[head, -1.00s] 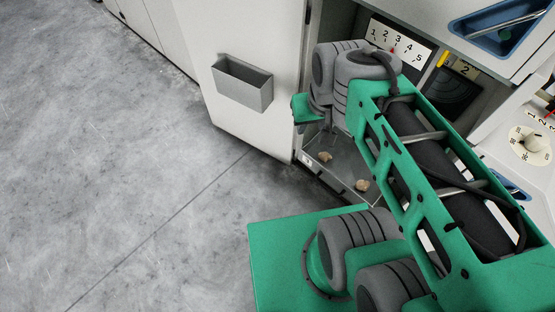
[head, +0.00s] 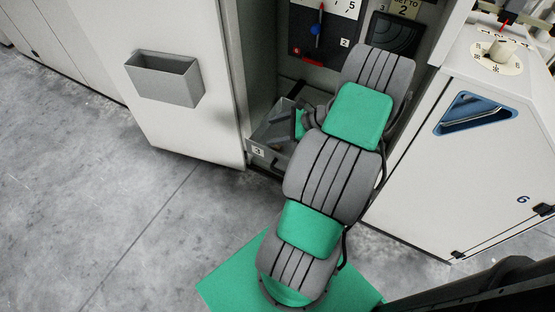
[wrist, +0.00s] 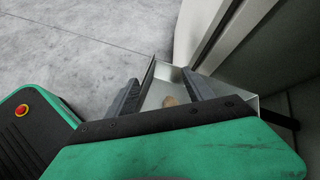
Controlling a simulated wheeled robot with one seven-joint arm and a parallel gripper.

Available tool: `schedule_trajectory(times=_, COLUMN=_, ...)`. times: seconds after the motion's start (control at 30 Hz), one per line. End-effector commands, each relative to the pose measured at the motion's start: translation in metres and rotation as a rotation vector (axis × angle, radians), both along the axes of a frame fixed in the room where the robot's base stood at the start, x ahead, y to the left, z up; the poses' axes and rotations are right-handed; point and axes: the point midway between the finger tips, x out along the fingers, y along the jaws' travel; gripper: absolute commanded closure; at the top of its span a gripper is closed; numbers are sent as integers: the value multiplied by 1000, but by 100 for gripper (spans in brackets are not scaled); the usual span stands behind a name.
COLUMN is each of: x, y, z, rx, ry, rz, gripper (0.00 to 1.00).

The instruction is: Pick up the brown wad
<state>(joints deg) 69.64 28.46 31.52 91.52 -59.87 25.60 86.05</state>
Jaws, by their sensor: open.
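A small brown wad (wrist: 170,101) lies on the bottom of a grey metal drawer (wrist: 149,76) in the wrist view. Its near side is partly hidden by my gripper's body. My gripper (wrist: 160,80) is open, with its two dark fingers over the drawer and the wad showing between them. I cannot tell how far above the wad they are. In the head view the drawer (head: 270,159), labelled 3, is pulled out low in the cabinet. My arm hides part of it, and no wad shows there.
A white door with a grey bin (head: 165,80) stands open left of the drawer. Above the drawer is a dark panel (head: 316,42) with a red pointer and blue knob. A white cabinet (head: 465,160) marked 6 stands at the right. The concrete floor (head: 90,200) at the left is clear.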

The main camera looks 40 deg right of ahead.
Motion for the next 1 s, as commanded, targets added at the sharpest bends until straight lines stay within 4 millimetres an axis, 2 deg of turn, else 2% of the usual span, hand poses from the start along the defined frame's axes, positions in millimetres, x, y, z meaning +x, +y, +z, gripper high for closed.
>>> schedule_trajectory(times=0.03, x=-17, y=-22, z=-45, rx=123, ry=-18, rz=-135, gripper=39)
schedule_trajectory(times=0.1, x=-32, y=-40, z=-62, rx=254, ry=-46, rz=-264, gripper=39)
schedule_trajectory(times=0.17, x=-42, y=-50, z=-71, rx=331, ry=-67, rz=-339, gripper=39)
schedule_trajectory(times=0.23, x=-48, y=-56, z=-76, rx=388, ry=-82, rz=-389, gripper=39)
schedule_trajectory(times=0.3, x=-46, y=-56, z=-79, rx=410, ry=-87, rz=-406, gripper=39)
schedule_trajectory(times=0.47, x=-27, y=-50, z=-87, rx=409, ry=-86, rz=-405, gripper=39)
schedule_trajectory(times=0.63, x=-3, y=-41, z=-107, rx=408, ry=-85, rz=-403, gripper=39)
schedule_trajectory(times=0.8, x=14, y=-36, z=-109, rx=406, ry=-86, rz=-404, gripper=39)
schedule_trajectory(times=1.0, x=15, y=-36, z=-108, rx=405, ry=-85, rz=-404, gripper=40)
